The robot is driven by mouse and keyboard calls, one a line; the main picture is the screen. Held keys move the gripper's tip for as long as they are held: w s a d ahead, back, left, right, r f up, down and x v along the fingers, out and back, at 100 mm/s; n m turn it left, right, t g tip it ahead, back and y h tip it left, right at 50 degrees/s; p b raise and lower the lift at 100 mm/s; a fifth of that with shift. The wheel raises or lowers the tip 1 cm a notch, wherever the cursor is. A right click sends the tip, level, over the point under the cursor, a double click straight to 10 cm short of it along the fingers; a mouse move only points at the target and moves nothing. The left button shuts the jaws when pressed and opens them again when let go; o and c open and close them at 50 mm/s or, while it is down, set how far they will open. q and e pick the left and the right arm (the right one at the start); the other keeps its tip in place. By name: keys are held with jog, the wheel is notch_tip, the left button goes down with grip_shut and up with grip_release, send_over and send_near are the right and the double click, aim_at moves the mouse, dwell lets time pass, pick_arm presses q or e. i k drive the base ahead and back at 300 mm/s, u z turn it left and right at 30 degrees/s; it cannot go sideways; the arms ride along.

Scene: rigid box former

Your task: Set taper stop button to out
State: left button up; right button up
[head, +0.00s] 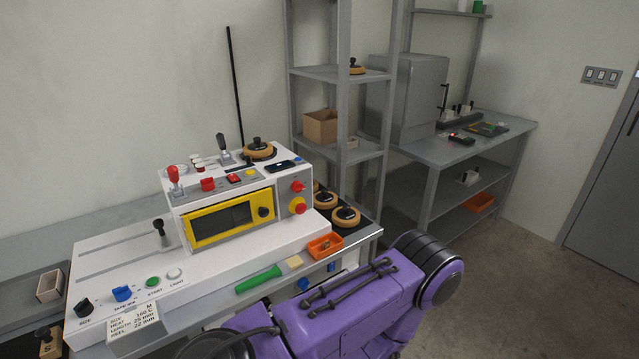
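A white box former machine (130,262) stands on the bench at the left. Its front ledge has a blue knob (122,293) with a partly readable label starting "TAPE" below it. Beside it are a black knob (84,308) labelled SIZE, a green START button (153,282) and a white LIGHT button (174,274). Two red buttons, an upper one (298,187) and a lower one (298,206), sit on the machine's right grey panel. Neither gripper shows.
My purple arm link crosses the bottom middle, before the bench. A green-handled tool (258,279) and an orange tray (325,246) lie at the bench front. A card (135,318) stands at the ledge's front. A grey shelf rack (340,75) stands behind; floor is clear at right.

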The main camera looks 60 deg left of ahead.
aim_at(301, 209)
jog(key=k, duration=0.4)
jog(key=u, duration=0.7)
